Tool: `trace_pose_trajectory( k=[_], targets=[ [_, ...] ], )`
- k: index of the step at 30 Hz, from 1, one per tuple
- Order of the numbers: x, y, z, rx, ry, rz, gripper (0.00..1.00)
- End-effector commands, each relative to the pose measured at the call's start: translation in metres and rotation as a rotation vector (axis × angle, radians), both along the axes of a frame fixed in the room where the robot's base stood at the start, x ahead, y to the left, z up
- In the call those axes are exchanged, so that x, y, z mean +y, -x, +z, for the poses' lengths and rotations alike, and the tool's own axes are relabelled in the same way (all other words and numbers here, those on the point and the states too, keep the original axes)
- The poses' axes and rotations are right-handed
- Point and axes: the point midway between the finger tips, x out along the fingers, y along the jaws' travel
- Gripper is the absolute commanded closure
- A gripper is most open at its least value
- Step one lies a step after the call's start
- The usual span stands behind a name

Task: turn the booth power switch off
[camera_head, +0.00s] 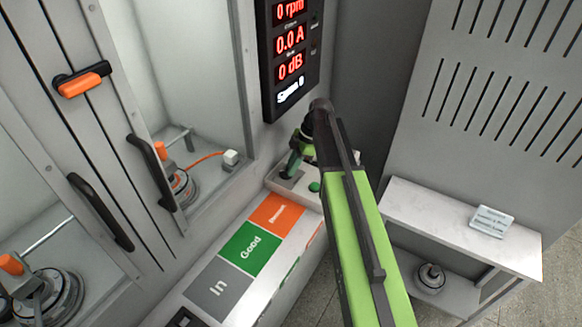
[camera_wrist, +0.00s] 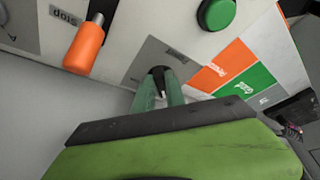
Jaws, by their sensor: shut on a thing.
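The booth power switch (camera_wrist: 158,72) appears as a small dark piece on a grey label plate (camera_wrist: 176,56) on the white console top. My gripper (camera_wrist: 160,88) is shut on it, with a green finger on either side. The fingers hide most of the switch, so I cannot tell which way it is set. In the head view my gripper (camera_head: 291,165) is low at the console, left of the green button (camera_head: 314,187). The button also shows in the wrist view (camera_wrist: 216,13).
An orange-handled lever (camera_wrist: 84,45) stands by a Stop label. Orange, green and grey zones (camera_head: 251,247) mark the bench. The display (camera_head: 290,50) reads 0 rpm, 0.0 A, 0 dB. Glass-doored booths with motors are at left. A shelf unit (camera_head: 440,215) stands right.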

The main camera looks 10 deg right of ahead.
Motion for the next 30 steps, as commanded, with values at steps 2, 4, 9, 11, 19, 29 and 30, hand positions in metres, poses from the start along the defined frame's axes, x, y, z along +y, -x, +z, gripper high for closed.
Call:
trace_pose_trajectory(
  k=[2,4,9,11,19,29,30],
  targets=[
    [0.000,0.000,0.000,0.000,0.001,0.002,1.00],
    [0.000,0.000,0.000,0.000,0.001,0.002,0.81],
    [0.000,0.000,0.000,0.001,0.001,0.001,0.63],
    [0.000,0.000,0.000,0.000,0.001,0.000,0.63],
    [-0.001,0.000,0.003,0.000,0.000,0.000,0.63],
    [-0.018,-0.001,0.054,0.000,0.001,-0.002,0.63],
    [-0.022,-0.001,0.063,0.000,0.001,-0.002,0.63]
  ],
)
